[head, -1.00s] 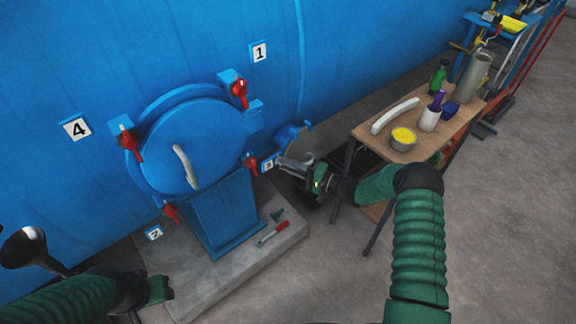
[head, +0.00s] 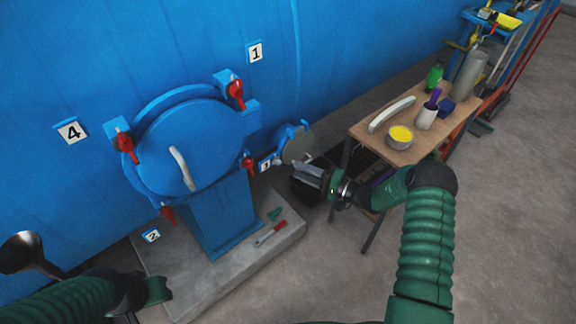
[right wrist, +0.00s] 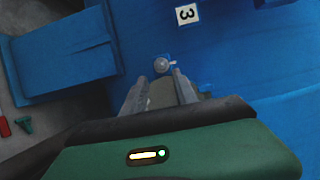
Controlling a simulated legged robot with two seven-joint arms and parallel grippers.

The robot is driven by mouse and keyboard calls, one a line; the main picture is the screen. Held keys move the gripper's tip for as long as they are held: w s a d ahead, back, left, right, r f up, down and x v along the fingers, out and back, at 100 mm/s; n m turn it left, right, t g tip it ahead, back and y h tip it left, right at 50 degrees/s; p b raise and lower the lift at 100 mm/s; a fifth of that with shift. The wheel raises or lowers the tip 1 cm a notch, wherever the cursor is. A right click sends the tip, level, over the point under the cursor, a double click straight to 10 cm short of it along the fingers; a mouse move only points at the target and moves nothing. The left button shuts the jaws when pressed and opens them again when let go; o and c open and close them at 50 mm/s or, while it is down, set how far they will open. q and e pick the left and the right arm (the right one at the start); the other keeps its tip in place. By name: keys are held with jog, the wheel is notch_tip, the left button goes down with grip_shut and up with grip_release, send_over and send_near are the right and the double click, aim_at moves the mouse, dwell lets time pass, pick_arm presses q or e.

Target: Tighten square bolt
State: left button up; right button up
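The blue round autoclave door (head: 185,150) has several red-handled clamps around its rim. In the right wrist view a small silver rounded bolt-like piece (right wrist: 162,65) sits on a blue surface near the label 3; I cannot tell whether its head is square. My right gripper (right wrist: 160,78) is open, its two grey fingers apart on either side below this piece, not visibly gripping it. In the head view the right gripper (head: 304,172) is right of the lower right red clamp (head: 248,163), near label 3 (head: 266,165). My left gripper (head: 157,290) is at the lower left, its fingers hidden.
A wooden table (head: 375,130) at the right holds a white curved handle, yellow-filled bowl (head: 400,137), cup and bottles. A red-handled tool (head: 270,233) and a green piece (head: 274,213) lie on the concrete plinth (head: 215,276). A blue flange with a grey disc (head: 298,145) is behind the right gripper.

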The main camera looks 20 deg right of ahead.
jog(key=v, duration=1.1)
jog(key=shift+w+d+f, duration=0.1)
